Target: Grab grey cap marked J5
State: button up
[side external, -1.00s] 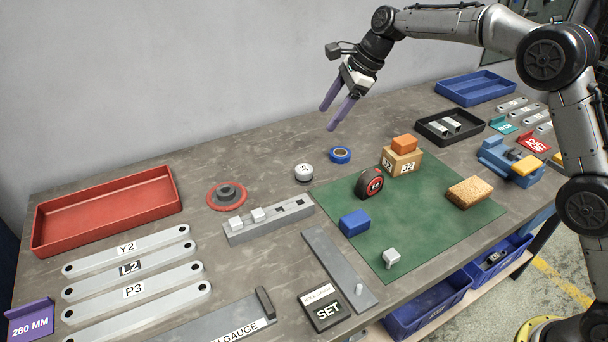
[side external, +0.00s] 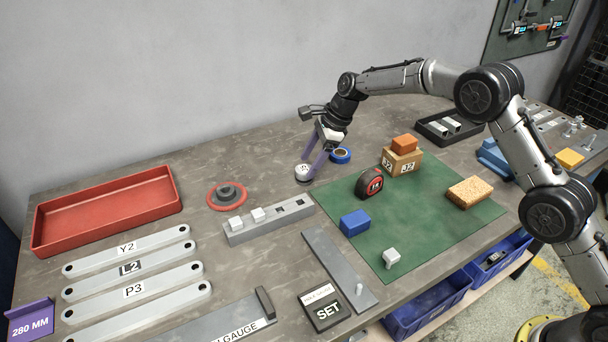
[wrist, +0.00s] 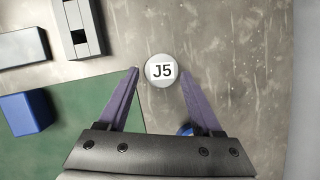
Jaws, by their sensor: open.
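The grey cap marked J5 (wrist: 161,70) is a small round piece with a white label, standing on the bare table. In the wrist view it lies just ahead of and between the two purple fingers of my gripper (wrist: 161,72). My gripper (side external: 310,176) is open, tilted down at the cap, with one finger on each side. I cannot tell whether the fingers touch it.
A blue tape roll (side external: 341,155) stands close behind the gripper. A slotted grey block (side external: 270,222) with white pieces lies in front. The green mat (side external: 430,215) holds a tape measure (side external: 369,183), a blue block (side external: 355,222) and boxes. A red tray (side external: 108,212) is at left.

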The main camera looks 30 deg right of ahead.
aim_at(305, 169)
jog(key=shift+x, duration=2)
grip_shut()
